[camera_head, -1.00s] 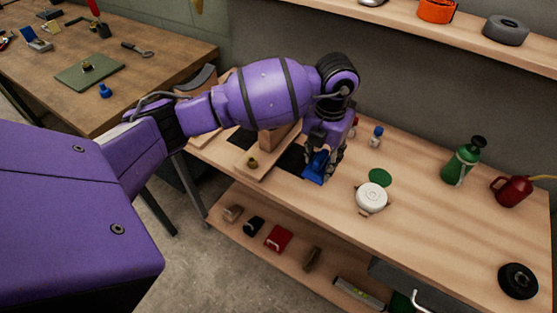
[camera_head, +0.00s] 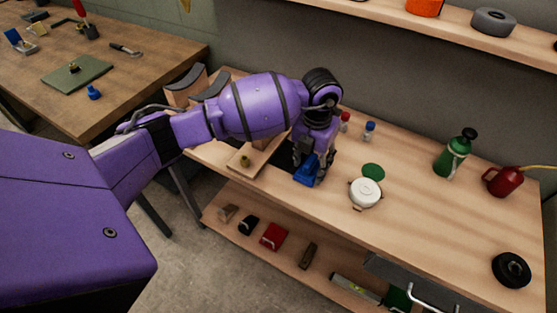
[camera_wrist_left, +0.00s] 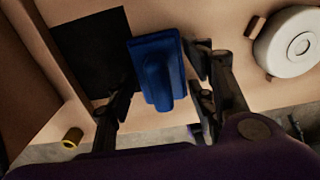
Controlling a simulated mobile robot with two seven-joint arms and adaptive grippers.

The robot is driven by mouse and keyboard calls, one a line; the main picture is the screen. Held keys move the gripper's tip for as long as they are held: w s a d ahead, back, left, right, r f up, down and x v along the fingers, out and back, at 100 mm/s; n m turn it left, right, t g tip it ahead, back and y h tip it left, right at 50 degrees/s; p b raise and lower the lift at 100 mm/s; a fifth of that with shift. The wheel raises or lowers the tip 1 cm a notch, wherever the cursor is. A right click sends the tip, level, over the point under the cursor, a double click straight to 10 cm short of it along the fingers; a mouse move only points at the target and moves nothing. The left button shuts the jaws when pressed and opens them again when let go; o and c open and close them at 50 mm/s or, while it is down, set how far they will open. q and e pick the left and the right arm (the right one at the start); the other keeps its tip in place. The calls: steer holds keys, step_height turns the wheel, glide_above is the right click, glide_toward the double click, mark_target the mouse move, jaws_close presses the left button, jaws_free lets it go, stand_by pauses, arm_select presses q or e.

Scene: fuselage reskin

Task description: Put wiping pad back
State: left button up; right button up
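The blue wiping pad (camera_head: 307,173) lies on the workbench top, at the right edge of a black square (camera_head: 284,165). The wrist view shows the pad (camera_wrist_left: 158,65) with its raised grip, slightly overlapping the black square (camera_wrist_left: 92,50). My left gripper (camera_head: 311,168) points down over the pad. Its fingers stand apart on either side of the pad in the wrist view (camera_wrist_left: 163,78), with a gap visible on the right side, so it looks open. Whether a fingertip touches the pad's left edge is hard to tell. My right gripper is not in view.
A white round container (camera_head: 365,194) and a green disc (camera_head: 373,171) lie right of the pad. Small bottles (camera_head: 369,130) stand behind. A wooden block fixture (camera_head: 247,160) is close on the left. A green spray bottle (camera_head: 453,154) and red oil can (camera_head: 503,181) stand farther right.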

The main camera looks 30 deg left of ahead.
mark_target(312, 160)
arm_select(q)
steer(key=shift+o, duration=0.3)
steer(key=shift+w+r, duration=0.1)
steer(key=shift+r, duration=0.05)
steer(key=shift+r, duration=0.3)
step_height(312, 160, up, 12)
steer(key=shift+f, duration=0.2)
